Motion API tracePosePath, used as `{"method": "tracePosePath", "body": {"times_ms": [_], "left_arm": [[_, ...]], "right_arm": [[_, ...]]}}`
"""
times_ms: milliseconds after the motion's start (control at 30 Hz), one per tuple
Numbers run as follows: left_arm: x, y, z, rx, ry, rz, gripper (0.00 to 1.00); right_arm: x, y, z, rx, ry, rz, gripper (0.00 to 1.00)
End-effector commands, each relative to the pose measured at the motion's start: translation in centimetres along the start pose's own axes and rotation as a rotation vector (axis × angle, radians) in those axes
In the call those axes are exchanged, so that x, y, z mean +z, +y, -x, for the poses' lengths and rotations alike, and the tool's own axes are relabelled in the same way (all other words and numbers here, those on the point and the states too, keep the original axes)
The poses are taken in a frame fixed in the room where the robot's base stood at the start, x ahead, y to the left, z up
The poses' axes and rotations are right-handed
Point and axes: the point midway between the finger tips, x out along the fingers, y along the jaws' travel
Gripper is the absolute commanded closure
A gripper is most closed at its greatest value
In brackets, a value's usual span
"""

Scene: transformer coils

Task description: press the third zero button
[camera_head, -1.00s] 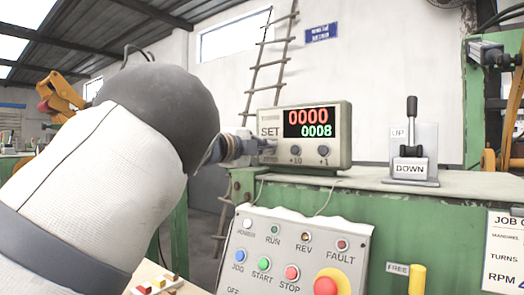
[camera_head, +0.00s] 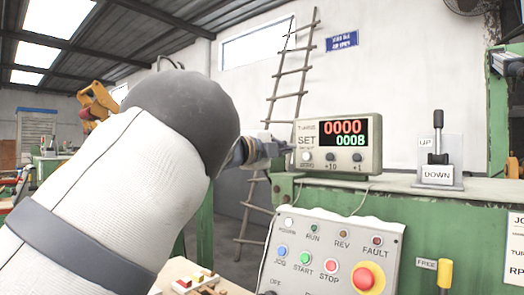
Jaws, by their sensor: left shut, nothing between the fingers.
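A beige counter box (camera_head: 368,162) stands on the green machine's top. Its display (camera_head: 343,133) reads 0000 in red above 0008 in green. Three round buttons run along its lower front: a pale left button (camera_head: 306,156) with a small blurred label, the +10 button (camera_head: 331,156) and the +1 button (camera_head: 357,156). My left gripper (camera_head: 281,147) is shut and empty, just left of the box at button height, apart from the left button. My large left forearm hides part of the gripper. My right gripper is not in view.
A sloped control panel (camera_head: 325,235) with several coloured buttons and a red emergency knob (camera_head: 368,278) sits below the box. An UP/DOWN lever (camera_head: 438,150) stands to the right. A ladder (camera_head: 290,90) leans on the wall behind. The green machine top between box and lever is clear.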

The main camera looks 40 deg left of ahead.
Motion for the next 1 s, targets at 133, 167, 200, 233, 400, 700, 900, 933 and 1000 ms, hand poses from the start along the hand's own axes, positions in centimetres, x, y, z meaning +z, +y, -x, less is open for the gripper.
{"method": "tracePosePath", "body": {"times_ms": [133, 167, 200, 233, 400, 700, 900, 933, 1000], "left_arm": [[-0.1, 0.8, 3.2, 0.012, 0.001, 0.004, 1.00], [-0.1, 0.8, 3.8, 0.013, 0.002, 0.004, 1.00], [-0.1, 0.8, 4.5, 0.013, 0.001, 0.003, 1.00], [-0.1, 0.8, 5.0, 0.012, 0.002, 0.003, 1.00], [-0.1, 0.7, 6.7, 0.011, 0.002, 0.001, 1.00], [-0.1, 0.7, 6.9, 0.012, 0.003, 0.001, 1.00], [-0.1, 0.7, 6.9, 0.011, 0.002, 0.001, 1.00], [-0.1, 0.7, 6.9, 0.012, 0.002, 0.001, 1.00], [-0.1, 0.7, 6.9, 0.012, 0.002, 0.002, 1.00]], "right_arm": [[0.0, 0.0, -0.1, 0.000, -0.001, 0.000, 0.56], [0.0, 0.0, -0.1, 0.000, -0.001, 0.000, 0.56], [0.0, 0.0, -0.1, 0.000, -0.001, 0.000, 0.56], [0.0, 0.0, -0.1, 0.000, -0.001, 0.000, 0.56], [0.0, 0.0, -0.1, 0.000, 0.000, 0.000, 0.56], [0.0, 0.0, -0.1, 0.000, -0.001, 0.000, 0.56], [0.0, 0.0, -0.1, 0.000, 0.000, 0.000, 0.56], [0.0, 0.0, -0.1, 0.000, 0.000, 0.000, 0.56], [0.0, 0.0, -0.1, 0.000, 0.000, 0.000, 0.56]]}}
